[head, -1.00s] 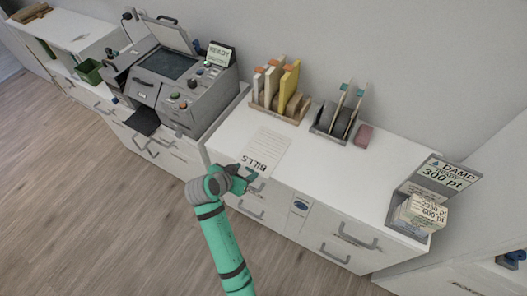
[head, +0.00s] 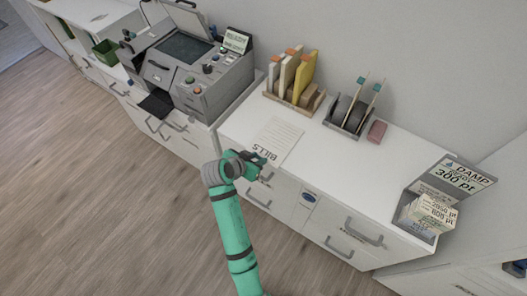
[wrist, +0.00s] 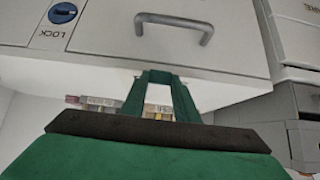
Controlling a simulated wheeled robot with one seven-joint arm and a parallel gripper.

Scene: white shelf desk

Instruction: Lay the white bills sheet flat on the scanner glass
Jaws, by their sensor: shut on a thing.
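The white bills sheet (head: 279,142) lies on the white desk top, its BILLS heading at the front edge beside my gripper. My gripper (head: 262,160) is at that front edge, shut on the near edge of the sheet; the exact contact is hard to see. In the wrist view, the green fingers (wrist: 163,97) meet the edge of the desk top, with a pale strip between them. The grey scanner (head: 205,92) stands to the left with its lid (head: 190,18) raised. Its dark glass (head: 185,48) is bare.
A file rack (head: 290,98) and a tape holder (head: 346,122) stand behind the sheet, with a pink block (head: 377,131) beside them. A sign box (head: 425,215) stands at the right end. Drawer handles (wrist: 175,25) project below the desk top.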

